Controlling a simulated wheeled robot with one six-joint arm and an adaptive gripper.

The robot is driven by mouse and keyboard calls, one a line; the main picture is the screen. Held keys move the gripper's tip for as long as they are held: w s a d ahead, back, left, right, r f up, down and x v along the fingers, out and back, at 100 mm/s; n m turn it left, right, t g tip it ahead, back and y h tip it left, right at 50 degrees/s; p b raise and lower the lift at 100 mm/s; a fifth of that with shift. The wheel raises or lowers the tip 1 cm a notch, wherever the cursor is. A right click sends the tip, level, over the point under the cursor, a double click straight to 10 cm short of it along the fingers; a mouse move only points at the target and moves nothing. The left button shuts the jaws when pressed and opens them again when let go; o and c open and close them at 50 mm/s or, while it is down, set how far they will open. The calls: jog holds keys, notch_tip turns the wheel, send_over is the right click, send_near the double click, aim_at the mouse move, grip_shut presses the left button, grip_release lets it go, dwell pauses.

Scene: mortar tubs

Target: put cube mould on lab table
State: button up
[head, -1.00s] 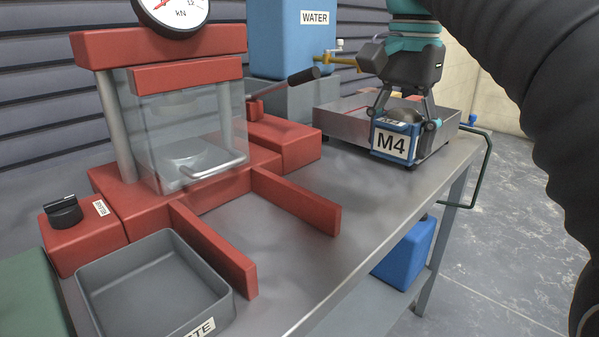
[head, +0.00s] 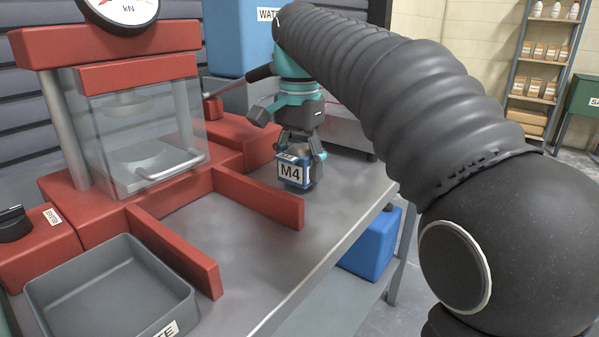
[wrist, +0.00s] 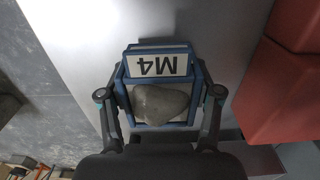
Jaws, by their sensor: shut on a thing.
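The cube mould (head: 296,172) is a small blue box with a white M4 label, held upright in my gripper (head: 302,152). In the wrist view the mould (wrist: 158,51) sits between the two fingers of my gripper (wrist: 160,94), and a grey lump (wrist: 160,104) shows in its open top. My gripper is shut on it. The mould is over the grey metal lab table (head: 262,250), to the right of the red guide rails. I cannot tell whether its base touches the table top.
A red press (head: 110,150) with a clear guard and two red rails (head: 258,197) stands at left. A grey waste tray (head: 110,290) is at front left. A blue water tank (head: 235,40) is behind. The table's front middle is clear. A blue container (head: 370,245) sits below.

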aim_at(299, 144)
jog(key=shift+f, duration=0.55)
jog(key=shift+f, duration=0.15)
jog(key=o, duration=1.6)
jog(key=shift+r+p, duration=0.5)
jog(key=shift+r, duration=3.4)
